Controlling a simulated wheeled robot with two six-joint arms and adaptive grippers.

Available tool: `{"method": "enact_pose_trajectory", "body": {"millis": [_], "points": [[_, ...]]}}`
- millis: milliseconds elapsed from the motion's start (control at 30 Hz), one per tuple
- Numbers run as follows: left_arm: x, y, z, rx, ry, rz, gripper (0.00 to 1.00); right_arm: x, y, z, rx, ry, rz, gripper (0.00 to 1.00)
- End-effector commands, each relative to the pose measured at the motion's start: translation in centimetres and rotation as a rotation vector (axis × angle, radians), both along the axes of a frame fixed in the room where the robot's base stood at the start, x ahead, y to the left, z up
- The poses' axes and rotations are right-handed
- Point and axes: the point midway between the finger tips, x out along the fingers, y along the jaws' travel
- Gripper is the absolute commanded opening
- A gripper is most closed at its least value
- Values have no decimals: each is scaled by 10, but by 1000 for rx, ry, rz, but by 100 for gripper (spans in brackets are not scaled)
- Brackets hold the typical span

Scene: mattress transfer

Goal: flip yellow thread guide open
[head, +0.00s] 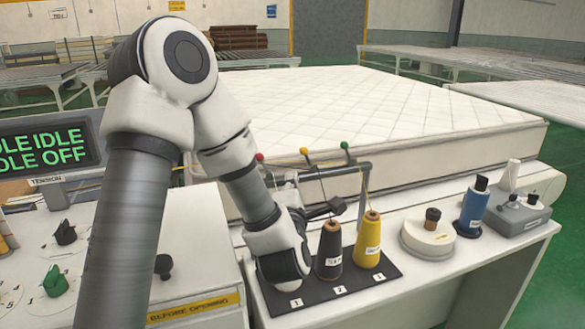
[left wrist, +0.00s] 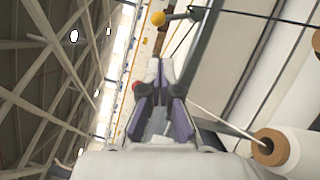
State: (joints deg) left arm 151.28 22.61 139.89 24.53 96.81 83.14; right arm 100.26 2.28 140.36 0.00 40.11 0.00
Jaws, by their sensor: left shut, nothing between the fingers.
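The yellow thread guide shows by its yellow ball (head: 304,151), between a red ball (head: 259,157) and a green ball (head: 345,145) above the thread stand. In the left wrist view the yellow ball (left wrist: 158,18) is beyond my fingertips on a short dark arm. The red ball (left wrist: 137,88) is beside my fingers and partly covered. My left gripper (head: 334,207) is shut and empty, low in front of the guides and close to the black cone. It also shows in the left wrist view (left wrist: 160,70). The guide's pivot is hard to make out. My right gripper is out of view.
A black cone (head: 329,250) and a yellow cone (head: 368,240) stand on a dark numbered tray (head: 372,278). A horizontal bar (head: 335,170) runs behind them. A quilted mattress (head: 400,110) lies behind. A blue spool (head: 471,208) and knobs are on the right.

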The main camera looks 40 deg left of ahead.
Motion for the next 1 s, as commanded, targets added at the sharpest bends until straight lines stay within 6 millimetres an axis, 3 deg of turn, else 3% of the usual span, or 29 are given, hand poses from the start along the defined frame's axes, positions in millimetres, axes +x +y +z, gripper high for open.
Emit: {"method": "enact_pose_trajectory", "body": {"millis": [300,500,1000], "points": [[46,40,11,0,-2,3,0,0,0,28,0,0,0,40],[66,56,11,1,0,1,0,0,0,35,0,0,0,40],[69,58,11,5,6,-1,0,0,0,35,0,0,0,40]]}}
